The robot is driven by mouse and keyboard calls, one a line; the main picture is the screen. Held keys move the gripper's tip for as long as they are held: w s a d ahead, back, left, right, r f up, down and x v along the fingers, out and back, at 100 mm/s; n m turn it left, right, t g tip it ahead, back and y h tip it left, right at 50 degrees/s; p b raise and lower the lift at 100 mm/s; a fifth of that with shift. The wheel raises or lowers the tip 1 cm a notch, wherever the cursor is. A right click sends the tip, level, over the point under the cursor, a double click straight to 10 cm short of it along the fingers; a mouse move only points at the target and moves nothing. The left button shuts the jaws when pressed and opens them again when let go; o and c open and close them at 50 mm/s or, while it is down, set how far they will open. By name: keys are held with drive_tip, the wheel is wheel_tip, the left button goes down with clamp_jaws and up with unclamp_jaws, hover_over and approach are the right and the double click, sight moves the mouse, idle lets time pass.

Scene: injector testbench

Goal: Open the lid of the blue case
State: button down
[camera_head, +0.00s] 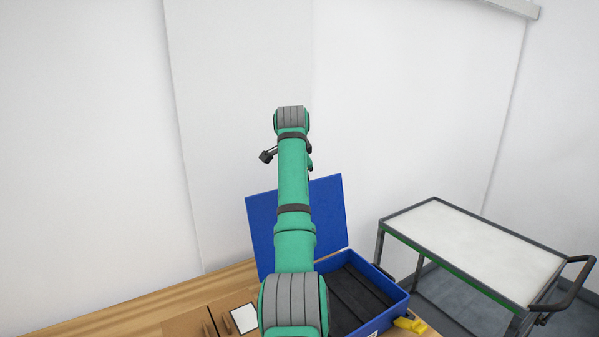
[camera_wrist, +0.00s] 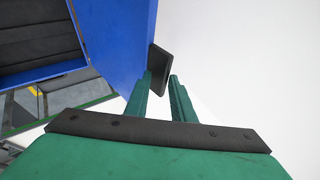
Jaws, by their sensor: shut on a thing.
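The blue case (camera_head: 397,292) stands on the wooden table with a dark foam interior. Its blue lid (camera_head: 328,205) is raised, standing up steeply behind the case. My arm crosses in front of the lid and hides its middle, and my gripper is hidden in the head view. In the wrist view, my gripper (camera_wrist: 160,76) has its two green fingers at a dark tab (camera_wrist: 158,60) on the edge of the lid (camera_wrist: 115,35), shut on it. The dark inside of the case (camera_wrist: 35,35) shows at the upper left there.
A yellow object (camera_head: 410,325) lies beside the case's front right corner. A brown board (camera_head: 185,326) and a white panel (camera_head: 244,318) lie left of my arm on the wooden table (camera_head: 130,312). A trolley (camera_head: 470,245) stands at right. A white wall is behind.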

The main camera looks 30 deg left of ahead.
drive_tip(key=shift+f, duration=0.55)
drive_tip(key=c, duration=1.8)
unclamp_jaws()
drive_tip(key=shift+w, duration=0.1)
drive_tip(key=shift+c, duration=0.2)
drive_tip(key=shift+s+r, duration=0.25)
drive_tip(key=shift+r, duration=0.35)
drive_tip(key=v, duration=1)
drive_tip(key=shift+d, duration=0.1)
wheel_tip(320, 180, up, 9)
drive_tip(key=shift+w+f, duration=0.1)
drive_tip(key=shift+f, duration=0.1)
